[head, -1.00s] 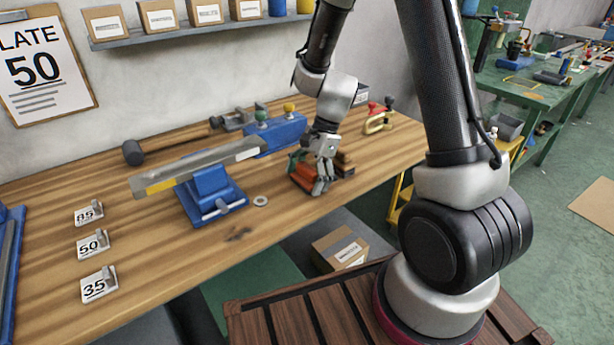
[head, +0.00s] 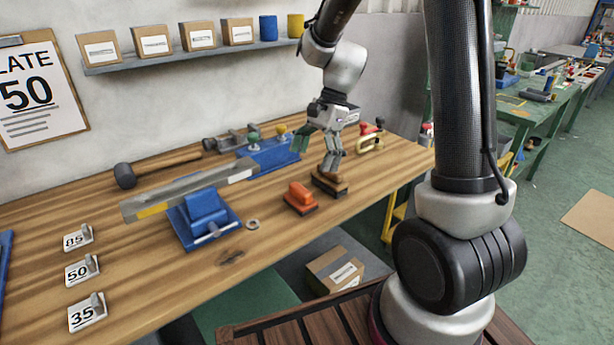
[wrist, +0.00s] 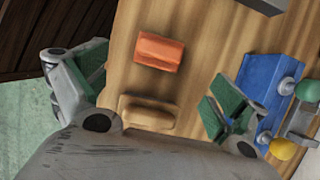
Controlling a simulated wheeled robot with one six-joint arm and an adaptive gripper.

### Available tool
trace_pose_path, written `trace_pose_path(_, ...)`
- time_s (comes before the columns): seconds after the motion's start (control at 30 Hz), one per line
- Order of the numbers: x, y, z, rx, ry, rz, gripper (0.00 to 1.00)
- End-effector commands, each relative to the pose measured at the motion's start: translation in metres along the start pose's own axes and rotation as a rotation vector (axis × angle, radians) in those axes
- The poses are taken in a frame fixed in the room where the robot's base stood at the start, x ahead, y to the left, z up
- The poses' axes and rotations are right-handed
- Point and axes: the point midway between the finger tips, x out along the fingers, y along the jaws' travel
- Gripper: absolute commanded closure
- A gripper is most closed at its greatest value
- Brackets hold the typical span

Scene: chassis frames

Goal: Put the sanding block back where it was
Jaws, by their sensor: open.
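An orange-topped block (head: 300,196) with a dark base sits on the wooden workbench (head: 150,250); it also shows in the wrist view (wrist: 160,51). A second block with a tan wooden top (head: 329,184) and dark base sits just right of it, and shows nearer my gripper in the wrist view (wrist: 148,114). Either could be the sanding block; I cannot tell which. My gripper (head: 318,152) is open and empty, above and behind the blocks. In the wrist view its green-padded fingers (wrist: 155,92) are wide apart, with the tan block low between them.
A blue vise (head: 205,213) holds a long metal bar (head: 190,190) left of the blocks. A metal ring (head: 253,224) lies beside it. A blue fixture (head: 268,155) with green and yellow knobs stands behind. Red-handled clamps (head: 370,137) lie right.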

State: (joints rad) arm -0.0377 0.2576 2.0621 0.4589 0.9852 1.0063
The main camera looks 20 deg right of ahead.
Motion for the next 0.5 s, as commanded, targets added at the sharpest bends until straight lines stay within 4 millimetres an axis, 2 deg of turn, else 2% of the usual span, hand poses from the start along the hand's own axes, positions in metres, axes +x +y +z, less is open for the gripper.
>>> trace_pose_path(0.27,-0.017,0.004,0.001,-0.029,0.011,-0.007,0.04)
trace_pose_path(0.37,-0.037,0.020,0.005,-0.132,0.050,-0.031,0.04)
trace_pose_path(0.5,-0.081,0.066,0.014,-0.407,0.166,-0.073,0.04)
